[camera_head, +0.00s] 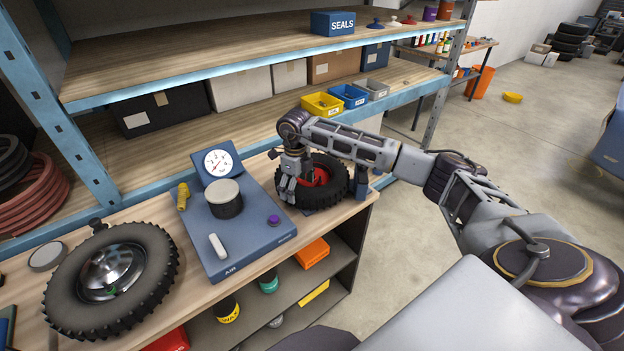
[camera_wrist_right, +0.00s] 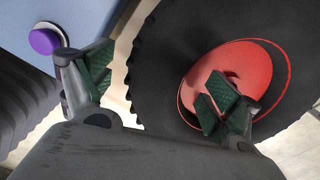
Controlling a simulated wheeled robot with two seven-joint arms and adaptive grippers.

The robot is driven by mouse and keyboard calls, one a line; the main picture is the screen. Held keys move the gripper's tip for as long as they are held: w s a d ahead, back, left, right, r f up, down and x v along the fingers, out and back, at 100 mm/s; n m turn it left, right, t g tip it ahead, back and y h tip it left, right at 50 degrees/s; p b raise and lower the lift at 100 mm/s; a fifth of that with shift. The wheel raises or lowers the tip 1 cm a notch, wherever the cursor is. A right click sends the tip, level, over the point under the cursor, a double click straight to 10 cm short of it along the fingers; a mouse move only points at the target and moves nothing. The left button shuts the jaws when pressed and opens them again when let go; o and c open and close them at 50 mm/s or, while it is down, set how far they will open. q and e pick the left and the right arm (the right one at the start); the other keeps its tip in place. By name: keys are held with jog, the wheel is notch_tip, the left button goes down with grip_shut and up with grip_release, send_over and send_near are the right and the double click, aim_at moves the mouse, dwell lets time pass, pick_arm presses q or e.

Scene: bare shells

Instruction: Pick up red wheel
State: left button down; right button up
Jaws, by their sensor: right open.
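The red wheel (camera_head: 334,187) is a black knobbly tyre with a red hub, lying on the right end of the wooden bench. In the right wrist view its red hub (camera_wrist_right: 262,72) fills the upper right, with the black tyre around it. My right gripper (camera_head: 290,190) is at the wheel's left side in the head view. In the right wrist view the right gripper (camera_wrist_right: 160,85) is open, one finger over the red hub and the other outside the tyre, near the blue air unit. The tyre wall lies between the fingers. Contact cannot be told. My left gripper is not in view.
The blue air unit (camera_head: 238,248) with a gauge and purple button (camera_head: 273,220) stands just left of the wheel. A larger wheel with a silver hub (camera_head: 112,272) lies at the bench's left. Blue-edged shelves (camera_head: 260,65) rise behind. Floor at right is free.

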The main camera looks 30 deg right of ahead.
jog(key=shift+c, duration=0.4)
jog(key=shift+r, duration=0.1)
jog(key=c, duration=1.5)
notch_tip(320, 180, up, 8)
jog(key=shift+w+r+b, duration=0.1)
jog(key=shift+b, duration=0.85)
jog(key=shift+r, duration=0.9)
